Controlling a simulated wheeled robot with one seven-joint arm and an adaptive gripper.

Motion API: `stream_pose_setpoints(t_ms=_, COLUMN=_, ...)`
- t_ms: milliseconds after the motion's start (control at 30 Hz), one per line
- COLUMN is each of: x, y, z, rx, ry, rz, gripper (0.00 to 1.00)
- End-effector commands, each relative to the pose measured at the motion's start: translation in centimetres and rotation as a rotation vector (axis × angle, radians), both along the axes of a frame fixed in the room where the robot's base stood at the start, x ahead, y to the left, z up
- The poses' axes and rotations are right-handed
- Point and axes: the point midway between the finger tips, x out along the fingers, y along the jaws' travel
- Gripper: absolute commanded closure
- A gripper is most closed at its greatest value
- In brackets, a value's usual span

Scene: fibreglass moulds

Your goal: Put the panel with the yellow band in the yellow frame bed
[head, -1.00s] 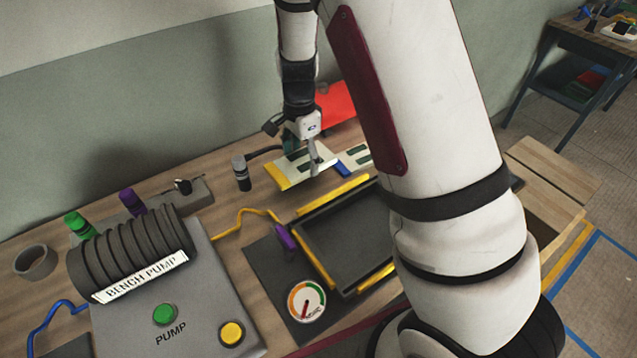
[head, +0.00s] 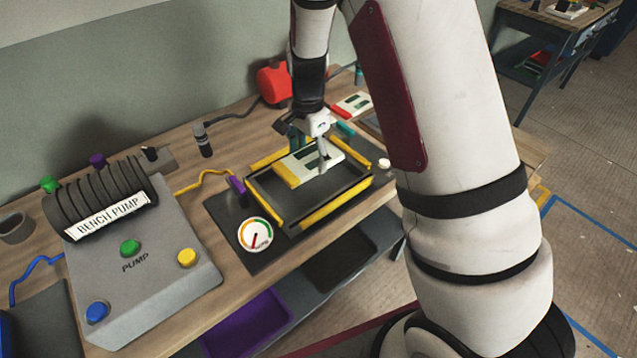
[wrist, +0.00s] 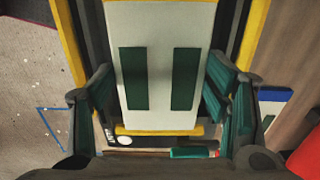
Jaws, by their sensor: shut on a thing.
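The panel with the yellow band (head: 293,176) is cream with dark green strips, its yellow end toward the left in the head view. My gripper (head: 310,158) is shut on it from above. The panel is over the yellow frame bed (head: 312,215), within its outline in the head view; I cannot tell whether it touches the bed floor. In the wrist view the panel (wrist: 158,30) lies between the green finger pads, with yellow frame rails on both sides.
A red-banded panel (head: 350,104) lies behind the bed. A blue-banded panel (wrist: 273,97) shows in the wrist view. A gauge (head: 255,234) and purple hose connector (head: 237,190) sit left of the bed; the bench pump (head: 140,260) stands farther left. A red tank (head: 274,85) is behind.

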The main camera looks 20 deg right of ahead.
Motion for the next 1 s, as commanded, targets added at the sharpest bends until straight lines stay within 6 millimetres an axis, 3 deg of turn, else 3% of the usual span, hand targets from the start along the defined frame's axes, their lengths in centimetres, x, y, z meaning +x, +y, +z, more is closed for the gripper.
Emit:
stream_pose_setpoints(t_ms=100, x=-0.1, y=-0.1, z=-2.1, rx=-0.001, ry=0.004, rz=-0.002, gripper=0.61)
stream_pose_setpoints(t_ms=367, x=0.0, y=-0.1, z=-4.1, rx=0.000, ry=0.001, rz=-0.002, gripper=0.61)
stream_pose_setpoints(t_ms=600, x=0.0, y=-0.1, z=-7.0, rx=0.000, ry=0.001, rz=-0.001, gripper=0.61)
stream_pose_setpoints(t_ms=967, x=0.0, y=0.0, z=-7.4, rx=-0.001, ry=0.000, rz=-0.001, gripper=0.61)
stream_pose_setpoints(t_ms=1000, x=0.0, y=-0.1, z=-7.5, rx=-0.001, ry=0.000, rz=-0.001, gripper=0.26)
